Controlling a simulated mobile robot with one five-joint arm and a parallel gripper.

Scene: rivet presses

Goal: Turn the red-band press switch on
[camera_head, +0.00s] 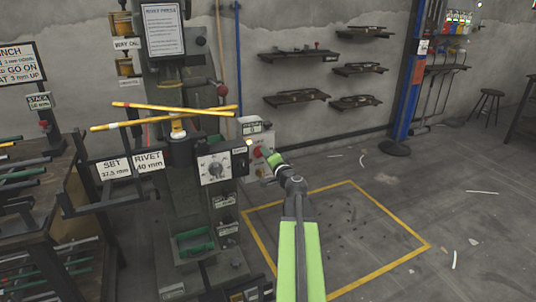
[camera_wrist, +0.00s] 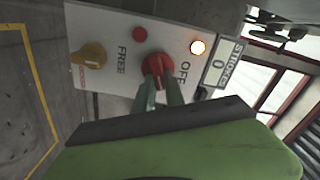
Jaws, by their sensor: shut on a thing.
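A pale control box (camera_head: 257,135) is mounted on the right side of the press (camera_head: 185,150). Its red rotary switch (camera_wrist: 156,68) shows in the wrist view, with OFF and FREE printed near it. My gripper (camera_wrist: 159,82) is shut on this red switch, its two green fingertips on either side of the knob. In the head view my gripper (camera_head: 266,155) reaches the front of the box. The fingers hide part of the knob, and I cannot tell exactly where it points. A lamp (camera_wrist: 198,47) on the panel glows.
The panel also has a yellow knob (camera_wrist: 90,55), a small red button (camera_wrist: 140,34) and a STROKES counter (camera_wrist: 220,65) reading 0.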

